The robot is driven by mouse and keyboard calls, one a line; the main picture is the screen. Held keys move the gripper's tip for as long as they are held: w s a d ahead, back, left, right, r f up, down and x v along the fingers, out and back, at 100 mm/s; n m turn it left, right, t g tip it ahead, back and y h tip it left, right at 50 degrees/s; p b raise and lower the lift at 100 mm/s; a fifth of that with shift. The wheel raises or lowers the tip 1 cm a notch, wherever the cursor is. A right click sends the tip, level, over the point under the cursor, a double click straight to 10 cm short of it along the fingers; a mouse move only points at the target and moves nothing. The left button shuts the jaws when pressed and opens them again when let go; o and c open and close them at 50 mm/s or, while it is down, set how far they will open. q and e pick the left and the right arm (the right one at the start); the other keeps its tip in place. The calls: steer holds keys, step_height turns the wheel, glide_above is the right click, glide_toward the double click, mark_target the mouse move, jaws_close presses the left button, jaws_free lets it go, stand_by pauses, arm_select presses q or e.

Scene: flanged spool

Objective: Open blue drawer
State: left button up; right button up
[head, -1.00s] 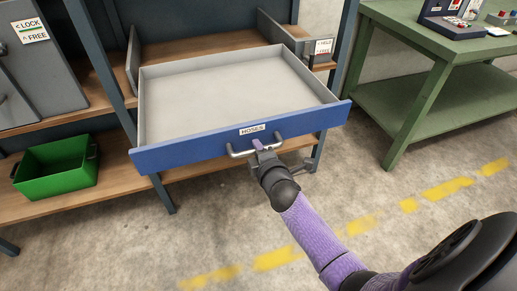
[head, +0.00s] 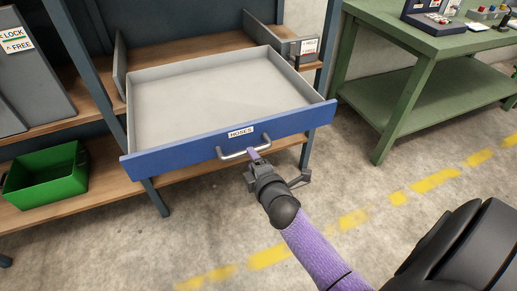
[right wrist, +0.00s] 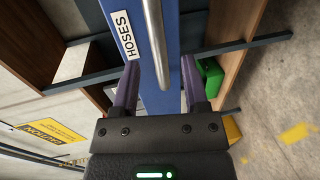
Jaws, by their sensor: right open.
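The blue drawer (head: 175,152) is pulled well out of the shelf frame. Its grey inside (head: 215,90) is empty and its front has a HOSES label (head: 241,132). Its metal bar handle (head: 232,155) is on the front. My right gripper (head: 253,154) is at the handle in the head view. In the right wrist view, my open right gripper (right wrist: 158,78) has its purple fingers on either side, with the handle bar (right wrist: 156,40) and blue front (right wrist: 172,88) showing between them. I cannot tell whether a finger touches the bar. My left gripper is not in view.
A green bin (head: 45,180) sits on the lower wooden shelf at left. A green workbench (head: 430,45) stands at right. Dark shelf posts (head: 85,60) flank the drawer. The concrete floor in front is clear, with yellow dashes.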

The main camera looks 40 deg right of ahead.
steer(key=p+v, duration=0.1)
steer(key=v, duration=0.4)
steer(key=shift+s+r, duration=0.1)
steer(key=shift+s, duration=0.15)
steer(key=s+a+f+m+g+y, duration=0.1)
steer(key=s+a+f+m+g, duration=0.2)
steer(key=s+f, duration=0.6)
steer(key=s+a+f+m+g+y, duration=0.1)
steer(key=s+f+m+g+y, duration=0.3)
steer(key=f, duration=0.9)
steer(key=s+f+m+g+h, duration=0.1)
steer(key=s+f+m+g, duration=0.2)
steer(key=s, duration=0.9)
steer(key=s+f+m+g+h, duration=0.1)
steer(key=s+f+g, duration=0.3)
steer(key=s, duration=0.9)
steer(key=shift+s+d+f+m+g, duration=0.25)
steer(key=shift+f+m+g, duration=0.15)
steer(key=shift+m+g, duration=0.5)
steer(key=shift+w, duration=0.2)
